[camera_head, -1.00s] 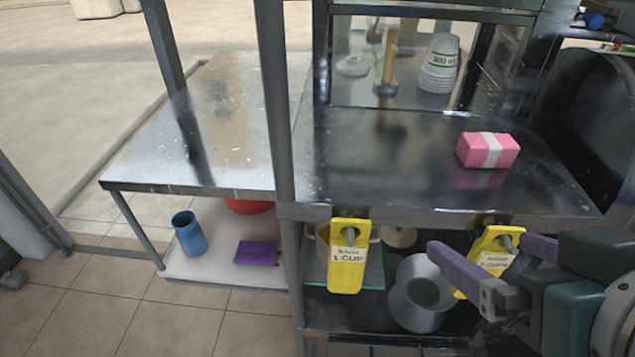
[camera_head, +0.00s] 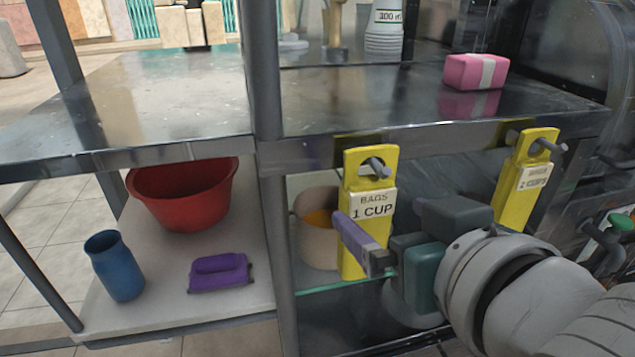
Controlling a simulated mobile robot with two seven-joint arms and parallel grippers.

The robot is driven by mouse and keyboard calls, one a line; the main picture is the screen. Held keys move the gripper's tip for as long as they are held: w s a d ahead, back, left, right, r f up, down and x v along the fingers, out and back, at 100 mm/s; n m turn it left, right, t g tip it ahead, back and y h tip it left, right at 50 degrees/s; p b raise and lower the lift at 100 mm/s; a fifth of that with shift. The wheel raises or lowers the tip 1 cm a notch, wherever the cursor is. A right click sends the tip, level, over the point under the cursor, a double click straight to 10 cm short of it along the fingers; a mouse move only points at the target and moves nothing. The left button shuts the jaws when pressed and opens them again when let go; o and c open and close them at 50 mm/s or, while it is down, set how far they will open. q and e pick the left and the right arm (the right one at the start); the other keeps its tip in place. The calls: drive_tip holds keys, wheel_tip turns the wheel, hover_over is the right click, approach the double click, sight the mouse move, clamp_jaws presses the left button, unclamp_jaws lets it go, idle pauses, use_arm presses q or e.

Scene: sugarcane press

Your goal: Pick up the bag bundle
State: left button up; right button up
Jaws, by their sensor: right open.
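A yellow bag bundle (camera_head: 366,210) labelled "BAGS 1 CUP" hangs by its top hole from a grey peg on the counter's front edge. A second yellow bag bundle (camera_head: 526,178), labelled "2 CUPS", hangs from another peg to the right. My right gripper (camera_head: 363,220) is open at the 1 CUP bundle, with one purple finger across the front of its lower part. The other finger is hidden, so I cannot tell whether the bundle lies between the fingers or is touched. My left gripper is not in view.
A pink block with a white band (camera_head: 476,72) sits on the dark counter (camera_head: 330,105). Below are a red basin (camera_head: 185,195), a blue cup (camera_head: 116,266), a purple folded item (camera_head: 219,272) and a beige pot (camera_head: 318,230). A grey post (camera_head: 264,70) stands left of the bundle.

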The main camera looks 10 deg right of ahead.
sight(373, 208)
drive_tip(key=b+x, duration=0.1)
drive_tip(key=x, duration=0.4)
drive_tip(key=shift+w+a, duration=0.2)
drive_tip(key=c, duration=1.2)
drive_tip(key=shift+o, duration=0.2)
drive_tip(key=shift+r, duration=0.1)
